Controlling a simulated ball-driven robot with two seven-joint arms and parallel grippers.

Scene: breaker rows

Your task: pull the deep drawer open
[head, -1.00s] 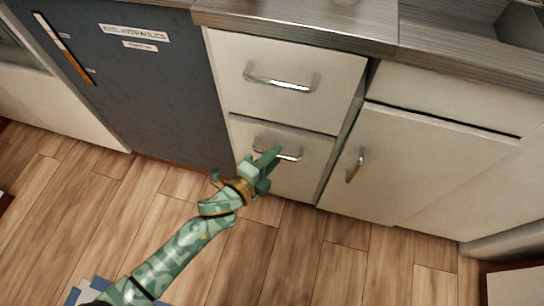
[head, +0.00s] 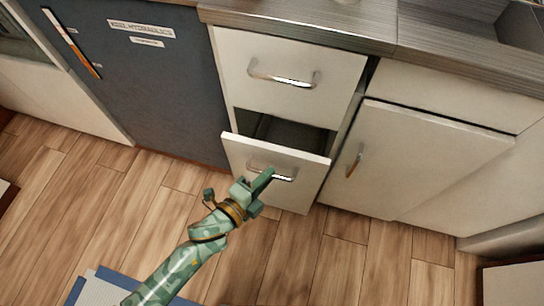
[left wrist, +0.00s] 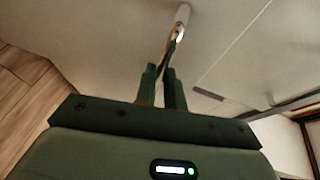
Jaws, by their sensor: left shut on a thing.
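The deep drawer (head: 240,156) is the lower of two stacked white drawers. In the head view it stands partly open, with a dark gap showing its inside behind the front panel. Its metal bar handle (head: 284,178) is partly hidden by my left gripper (head: 266,180). My left gripper is shut on this handle. In the left wrist view the two fingers (left wrist: 161,88) close around the handle (left wrist: 179,38), which runs up between them against the white drawer front. My right gripper does not show.
A closed upper drawer (head: 238,46) with its own handle is above. A closed white cupboard door (head: 420,155) stands to the right and a dark grey panel (head: 150,90) to the left. Wooden floor (head: 330,260) in front is clear. A blue-edged item (head: 92,288) lies at the bottom left.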

